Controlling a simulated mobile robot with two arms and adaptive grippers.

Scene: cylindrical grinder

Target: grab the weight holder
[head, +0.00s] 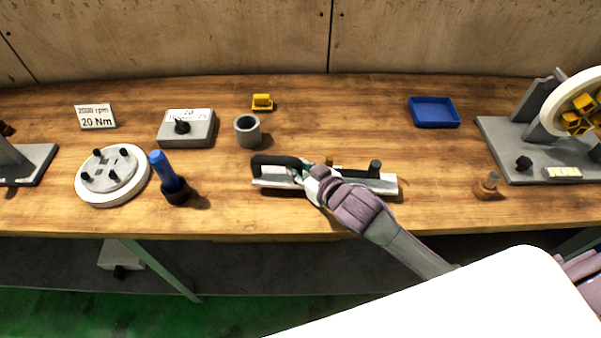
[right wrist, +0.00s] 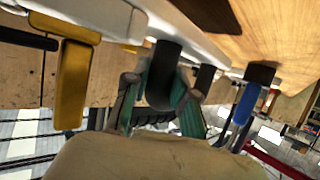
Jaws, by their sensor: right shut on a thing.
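The weight holder looks to be the long pale bar (head: 349,181) with a black handle (head: 272,160) at its left end and a black knob at its right end. It lies along the front of the wooden table. My right gripper (head: 305,173) reaches in from the lower right and is shut on the black handle. In the right wrist view its green-lined fingers (right wrist: 160,95) sit on both sides of the dark handle (right wrist: 163,72). The exact contact is partly hidden. My left gripper is not in view.
A torque wrench-like blue-handled tool (head: 168,178) and a round white disc (head: 113,176) stand to the left. A grey cup (head: 247,131), a grey control box (head: 187,130) and a blue tray (head: 434,112) are behind. A copper-coloured piece (head: 487,187) stands right.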

